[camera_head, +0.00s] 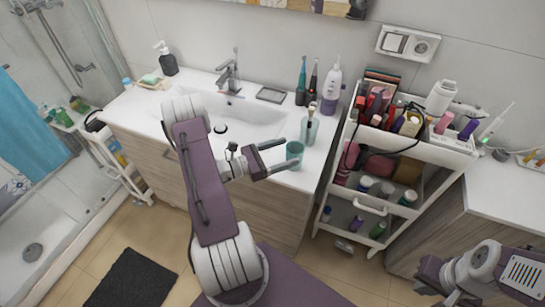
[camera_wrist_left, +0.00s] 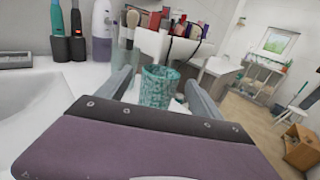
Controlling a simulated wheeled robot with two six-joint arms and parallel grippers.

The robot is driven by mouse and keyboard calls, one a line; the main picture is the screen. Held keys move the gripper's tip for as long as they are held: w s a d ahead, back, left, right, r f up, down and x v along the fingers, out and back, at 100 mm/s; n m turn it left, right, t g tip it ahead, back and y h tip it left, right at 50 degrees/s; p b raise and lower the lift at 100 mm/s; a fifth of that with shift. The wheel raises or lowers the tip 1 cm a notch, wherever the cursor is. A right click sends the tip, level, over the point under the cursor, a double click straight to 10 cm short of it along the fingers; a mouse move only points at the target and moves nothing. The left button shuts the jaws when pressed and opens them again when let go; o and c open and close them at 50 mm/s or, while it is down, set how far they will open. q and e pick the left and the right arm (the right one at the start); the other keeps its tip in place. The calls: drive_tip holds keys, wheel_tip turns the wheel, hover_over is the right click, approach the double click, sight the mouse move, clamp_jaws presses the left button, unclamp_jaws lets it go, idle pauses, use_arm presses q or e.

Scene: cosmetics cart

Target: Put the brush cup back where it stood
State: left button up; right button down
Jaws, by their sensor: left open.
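A clear glass holding a brush (camera_head: 311,126) stands on the washbasin counter near its right end; the brush (camera_wrist_left: 132,22) also shows in the left wrist view. A teal patterned cup (camera_head: 295,152) stands upright at the counter's front edge. My left gripper (camera_head: 290,154) is open around this teal cup, which shows between the fingers in the left wrist view (camera_wrist_left: 157,86). Gaps show beside the cup; its base is hidden by my gripper in the wrist view. My right gripper (camera_head: 426,277) is at the lower right, its jaws unclear.
Electric toothbrushes (camera_head: 301,82) and a white-and-purple device (camera_head: 331,92) stand behind the glass. The sink (camera_head: 240,118) lies to the left. A white cart (camera_head: 440,152) full of cosmetics stands to the right. A strip of counter is bare around the teal cup.

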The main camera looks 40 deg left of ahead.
use_arm(q)
drive_tip(key=v, duration=0.5)
drive_tip(key=shift+s, duration=0.15)
